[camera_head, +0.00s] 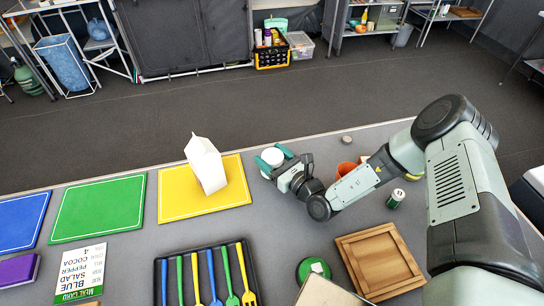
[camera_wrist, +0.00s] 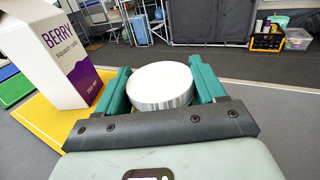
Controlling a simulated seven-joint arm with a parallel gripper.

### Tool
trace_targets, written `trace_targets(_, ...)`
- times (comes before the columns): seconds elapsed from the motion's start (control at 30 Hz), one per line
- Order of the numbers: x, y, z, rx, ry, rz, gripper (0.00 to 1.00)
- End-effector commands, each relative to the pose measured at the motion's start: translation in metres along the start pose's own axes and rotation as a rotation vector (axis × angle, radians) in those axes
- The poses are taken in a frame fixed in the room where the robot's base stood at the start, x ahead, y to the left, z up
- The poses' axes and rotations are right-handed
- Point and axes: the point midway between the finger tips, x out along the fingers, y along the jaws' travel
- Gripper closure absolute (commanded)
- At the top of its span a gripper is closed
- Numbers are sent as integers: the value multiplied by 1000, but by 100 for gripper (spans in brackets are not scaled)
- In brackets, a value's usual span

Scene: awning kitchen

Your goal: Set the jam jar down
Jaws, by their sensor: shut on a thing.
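The jam jar (camera_head: 272,156) shows as a round white lid between the green fingers of my gripper (camera_head: 273,160). In the wrist view the jar's white lid (camera_wrist: 160,84) fills the space between the two fingers, and my gripper (camera_wrist: 160,70) is shut on it. The jar's body is mostly hidden below the lid and behind the fingers. It is over the grey table, just right of the yellow board (camera_head: 178,204). I cannot tell whether its base touches the table.
A white berry squash carton (camera_head: 206,165) stands on the yellow board, close left of my gripper. A cutlery tray (camera_head: 172,262), wooden box (camera_head: 368,246), orange cup (camera_head: 346,169) and green can (camera_head: 396,198) are also on the table. Bare table lies in front of my gripper.

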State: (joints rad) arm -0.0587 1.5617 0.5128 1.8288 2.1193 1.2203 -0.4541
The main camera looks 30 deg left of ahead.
Motion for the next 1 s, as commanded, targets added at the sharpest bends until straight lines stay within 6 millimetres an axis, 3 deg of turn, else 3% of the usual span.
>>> trace_targets(0.3,0,0,-2,0,-3,0,71)
trace_targets(0.33,0,0,-2,0,-2,1,28)
trace_targets(0.5,0,0,-2,0,-2,1,5)
trace_targets(0.83,0,0,2,-1,-2,1,5)
trace_targets(1.0,-24,-1,1,3,-1,-2,5)
